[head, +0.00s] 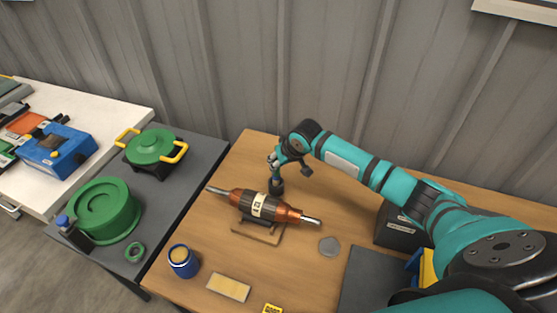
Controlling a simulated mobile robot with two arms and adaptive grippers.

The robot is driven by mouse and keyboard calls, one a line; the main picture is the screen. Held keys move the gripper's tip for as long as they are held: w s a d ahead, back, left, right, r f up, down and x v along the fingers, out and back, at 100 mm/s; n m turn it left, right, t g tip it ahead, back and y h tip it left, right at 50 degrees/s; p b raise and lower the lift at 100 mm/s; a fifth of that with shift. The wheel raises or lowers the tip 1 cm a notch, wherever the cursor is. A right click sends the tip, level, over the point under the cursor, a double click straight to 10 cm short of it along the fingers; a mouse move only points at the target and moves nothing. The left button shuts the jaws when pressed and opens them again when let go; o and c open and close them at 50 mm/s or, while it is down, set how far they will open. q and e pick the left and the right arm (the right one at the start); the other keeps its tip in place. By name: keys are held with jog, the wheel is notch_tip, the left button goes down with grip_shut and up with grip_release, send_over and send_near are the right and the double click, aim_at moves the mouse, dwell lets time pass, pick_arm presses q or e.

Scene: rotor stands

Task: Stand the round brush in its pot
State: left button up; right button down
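My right gripper (274,162) reaches in from the right, behind the rotor, and points down. A small dark, round thing (277,187) stands directly under its fingertips. It may be the pot or part of the round brush; it is too small to tell. No brush handle or bristles show clearly, and the fingers are too small to tell if they are shut on anything. My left gripper is not in view.
A copper and black rotor (262,206) lies on a wooden stand (257,231) just in front of the gripper. A dark box (396,229) stands right.

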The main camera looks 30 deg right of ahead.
jog(key=shift+f, duration=0.4)
jog(key=c, duration=1.1)
grip_release()
jog(key=v, duration=1.2)
